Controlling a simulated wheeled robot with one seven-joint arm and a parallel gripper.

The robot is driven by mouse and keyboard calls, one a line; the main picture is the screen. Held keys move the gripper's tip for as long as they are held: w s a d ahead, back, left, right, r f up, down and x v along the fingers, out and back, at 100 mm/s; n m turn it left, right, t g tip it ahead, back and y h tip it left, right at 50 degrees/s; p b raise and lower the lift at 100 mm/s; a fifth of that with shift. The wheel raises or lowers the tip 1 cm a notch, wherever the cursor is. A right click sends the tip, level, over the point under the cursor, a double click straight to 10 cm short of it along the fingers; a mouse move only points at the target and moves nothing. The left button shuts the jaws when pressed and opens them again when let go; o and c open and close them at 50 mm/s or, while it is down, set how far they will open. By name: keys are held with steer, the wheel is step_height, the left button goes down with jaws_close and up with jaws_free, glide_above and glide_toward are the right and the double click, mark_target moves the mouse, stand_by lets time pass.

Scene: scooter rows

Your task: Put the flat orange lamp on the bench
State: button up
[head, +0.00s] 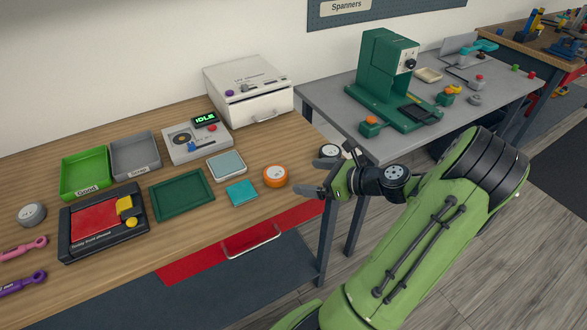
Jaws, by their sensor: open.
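A round, low orange thing with a pale top (275,176), which looks like the flat orange lamp, sits on the wooden bench (262,149) near its right front corner. My gripper (314,177) is open and empty, just right of it, at the bench's right edge. Its fingers point left toward the orange thing and do not appear to touch it. A round grey-white thing (329,151) shows just behind my gripper, partly hidden by it.
A teal square (241,193), a pale tray (226,166) and a green tray (181,194) lie left of the orange thing. A white box machine (248,88) stands behind. A grey table (320,98) with a green press (385,75) is at right.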

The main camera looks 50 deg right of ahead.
steer(key=w+a+r+n+g, duration=0.15)
steer(key=a+n+g, duration=0.25)
steer(key=a+n, duration=0.55)
steer(key=a+r+n+g, duration=0.3)
steer(key=a+n+g, duration=0.2)
steer(key=a+n, duration=0.45)
steer(key=s+a+r+n+t+h, duration=0.1)
steer(key=s+a+r+n+h, duration=0.2)
steer(key=s+a+r+n, duration=0.4)
steer(key=s+a+n, duration=0.2)
steer(key=s+n, duration=0.2)
steer(key=n, duration=0.3)
steer(key=shift+s+a+r+t, duration=0.2)
steer(key=shift+s+t, duration=0.1)
steer(key=shift+s, duration=0.1)
steer(key=shift+r, duration=0.1)
